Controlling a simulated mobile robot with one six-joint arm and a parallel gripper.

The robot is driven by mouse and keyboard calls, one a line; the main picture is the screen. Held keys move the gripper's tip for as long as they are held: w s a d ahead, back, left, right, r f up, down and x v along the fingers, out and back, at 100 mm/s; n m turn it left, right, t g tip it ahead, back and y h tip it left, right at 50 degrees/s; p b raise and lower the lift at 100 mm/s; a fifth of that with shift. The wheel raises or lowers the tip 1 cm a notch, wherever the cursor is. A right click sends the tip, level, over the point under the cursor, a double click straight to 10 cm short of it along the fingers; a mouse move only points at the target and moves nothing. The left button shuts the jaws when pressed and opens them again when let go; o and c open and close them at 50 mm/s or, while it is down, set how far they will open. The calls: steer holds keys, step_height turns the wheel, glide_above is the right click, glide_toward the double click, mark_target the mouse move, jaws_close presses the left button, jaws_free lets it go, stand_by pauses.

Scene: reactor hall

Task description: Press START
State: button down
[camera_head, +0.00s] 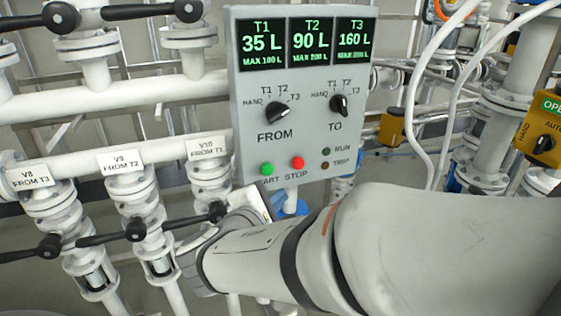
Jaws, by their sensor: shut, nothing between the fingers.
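The grey control panel (305,150) hangs at the upper middle. The green START button (267,169) is at its lower left, with the first letters of its label covered. The red STOP button (298,162) is just to its right. My arm comes in from the right, and my gripper (259,203) is just below the START button, close to the panel's lower edge. The gripper is shut and empty, and mostly hidden behind my wrist. I cannot tell whether it touches the panel. The RUN lamp (326,151) and TRIP lamp (325,165) look dark.
The panel's display (311,42) reads T1 35 L, T2 90 L, T3 160 L. The FROM knob (277,112) and TO knob (339,105) sit above the buttons. Valves with black handles (135,229) and pipes stand at the left. A yellow HAND/AUTO box (541,139) is at the right.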

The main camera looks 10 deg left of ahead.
steer(key=w+a, duration=0.2)
steer(key=w, duration=0.1)
steer(key=w+a, duration=0.1)
steer(key=w, duration=0.1)
steer(key=shift+w+a, duration=0.1)
stand_by(2.1)
steer(key=shift+w+a, duration=0.2)
steer(key=shift+w, duration=0.05)
steer(key=shift+w+a+b, duration=0.2)
steer(key=shift+w+b, duration=0.1)
steer(key=shift+w, duration=0.15)
stand_by(0.7)
stand_by(0.3)
steer(key=shift+s+d+b, duration=0.3)
steer(key=shift+s+d, duration=0.15)
steer(key=shift+s, duration=0.35)
steer(key=shift+s+d+b, duration=0.2)
steer(key=shift+s+d, duration=0.25)
steer(key=shift+s, duration=0.25)
steer(key=shift+s+d+b, duration=0.15)
steer(key=shift+s+d, duration=0.3)
steer(key=shift+s, duration=0.3)
steer(key=shift+s+d+b, duration=0.2)
steer(key=shift+s+d, duration=0.25)
steer(key=shift+s, duration=0.25)
